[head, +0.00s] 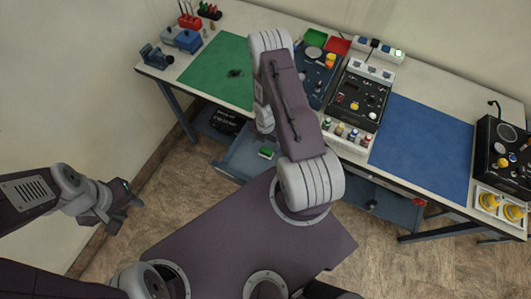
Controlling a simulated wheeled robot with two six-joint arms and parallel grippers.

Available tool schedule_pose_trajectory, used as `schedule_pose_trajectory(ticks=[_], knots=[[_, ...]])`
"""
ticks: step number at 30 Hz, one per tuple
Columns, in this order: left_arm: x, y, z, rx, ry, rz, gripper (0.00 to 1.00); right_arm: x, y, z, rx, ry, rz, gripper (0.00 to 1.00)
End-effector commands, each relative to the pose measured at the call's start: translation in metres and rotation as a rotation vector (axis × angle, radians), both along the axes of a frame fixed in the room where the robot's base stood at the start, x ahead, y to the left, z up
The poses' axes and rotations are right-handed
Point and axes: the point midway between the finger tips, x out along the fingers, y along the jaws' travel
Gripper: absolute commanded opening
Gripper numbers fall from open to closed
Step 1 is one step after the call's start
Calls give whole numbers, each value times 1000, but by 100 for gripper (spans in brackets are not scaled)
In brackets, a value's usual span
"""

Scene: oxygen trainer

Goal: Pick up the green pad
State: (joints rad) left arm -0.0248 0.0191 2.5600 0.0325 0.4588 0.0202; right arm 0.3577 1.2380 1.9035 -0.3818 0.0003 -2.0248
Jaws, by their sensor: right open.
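A small green pad (266,153) with a pale edge lies in the open blue-grey drawer (238,158) under the workbench. My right arm reaches over the bench edge and folds down. My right gripper (267,131) points down just above the pad, open and apart from it as far as I can see. Its fingers are small and partly hidden by my own arm link. My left gripper (128,203) hangs over the floor at the left, away from the bench. I cannot tell whether its fingers are apart.
The bench holds a large green mat (218,70), a blue mat (420,145), a control box (358,98) and a black device (503,150). Blue boxes (182,38) stand at the far left. A dark coil (226,121) lies on the shelf below. The floor at left is clear.

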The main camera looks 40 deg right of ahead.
Motion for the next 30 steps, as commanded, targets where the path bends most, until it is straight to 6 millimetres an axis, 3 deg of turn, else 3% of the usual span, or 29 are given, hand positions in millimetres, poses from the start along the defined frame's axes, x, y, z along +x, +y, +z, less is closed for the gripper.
schedule_pose_trajectory(ticks=[1, 8, 18, 26, 30], knots=[[0, 0, -19, 0, 0, 0, 36, 0, 0, -18, 0, 0, -1, 82], [0, 0, -24, 0, 0, 0, 36, 0, 0, -23, 0, 0, 0, 82], [0, 0, -85, 0, 0, 0, 36, -3, 1, -73, 0, 0, -1, 82], [0, 0, -82, 0, 0, 0, 36, -3, 1, -71, 0, 0, 0, 82], [0, 0, -82, 0, 0, 0, 36, -3, 1, -70, 0, 0, 0, 43]])
